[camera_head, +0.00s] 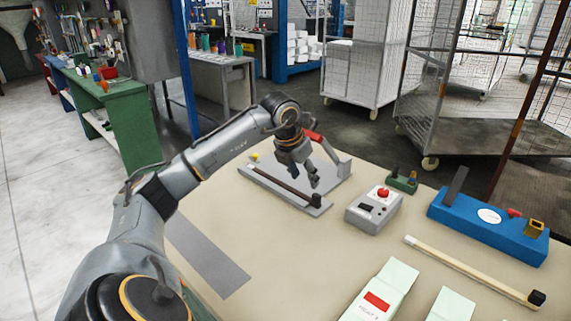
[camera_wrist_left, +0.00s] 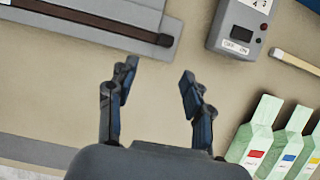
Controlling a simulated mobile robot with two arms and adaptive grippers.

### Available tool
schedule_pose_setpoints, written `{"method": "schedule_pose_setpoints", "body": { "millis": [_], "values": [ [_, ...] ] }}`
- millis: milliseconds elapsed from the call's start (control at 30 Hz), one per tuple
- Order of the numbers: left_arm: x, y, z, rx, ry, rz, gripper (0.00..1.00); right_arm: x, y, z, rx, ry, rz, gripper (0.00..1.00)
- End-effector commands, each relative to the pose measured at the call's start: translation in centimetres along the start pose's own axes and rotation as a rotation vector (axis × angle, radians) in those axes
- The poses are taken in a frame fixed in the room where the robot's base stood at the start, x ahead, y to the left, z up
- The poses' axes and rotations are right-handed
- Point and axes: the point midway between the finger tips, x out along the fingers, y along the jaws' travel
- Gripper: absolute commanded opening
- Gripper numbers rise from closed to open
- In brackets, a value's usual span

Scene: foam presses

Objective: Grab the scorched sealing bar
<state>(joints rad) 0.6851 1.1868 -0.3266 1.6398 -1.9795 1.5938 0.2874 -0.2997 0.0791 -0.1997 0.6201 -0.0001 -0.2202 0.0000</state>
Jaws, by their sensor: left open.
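The scorched sealing bar (camera_head: 283,186) is a dark brown strip lying along a grey press base in the head view. It also shows at the top left of the left wrist view (camera_wrist_left: 95,23), ending in a dark block. My left gripper (camera_head: 312,181) hangs over the press in the head view, its fingers pointing down. In the left wrist view my left gripper (camera_wrist_left: 159,71) is open with nothing between its fingers, and the bar's end lies beyond the fingertips. Whether the fingers touch anything is hard to tell. My right gripper is not in view.
A grey control box (camera_head: 374,209) with a red button stands right of the press. A pale bar (camera_head: 470,268) with a black end, a blue block (camera_head: 487,225) and pale green packs (camera_head: 390,285) are further right. A grey strip (camera_head: 207,256) lies at left.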

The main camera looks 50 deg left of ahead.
Motion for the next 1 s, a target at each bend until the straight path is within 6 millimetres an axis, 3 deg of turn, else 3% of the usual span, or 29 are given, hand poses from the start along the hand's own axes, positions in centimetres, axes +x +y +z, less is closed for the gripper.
{"method": "schedule_pose_setpoints", "body": {
  "millis": [200, 467, 700, 1000],
  "values": [
    [3.9, -0.1, 0.1, -0.001, 0.003, -0.002, 0.51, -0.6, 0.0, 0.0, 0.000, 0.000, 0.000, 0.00],
    [5.8, -0.3, 0.3, 0.000, 0.003, -0.003, 0.51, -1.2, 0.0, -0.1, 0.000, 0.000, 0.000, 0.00],
    [9.3, -0.7, 0.7, -0.001, 0.003, -0.002, 0.51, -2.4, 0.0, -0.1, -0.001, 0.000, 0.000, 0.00],
    [10.2, -0.7, 0.7, 0.001, 0.000, 0.000, 0.51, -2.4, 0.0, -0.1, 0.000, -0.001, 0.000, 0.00]
  ]
}}
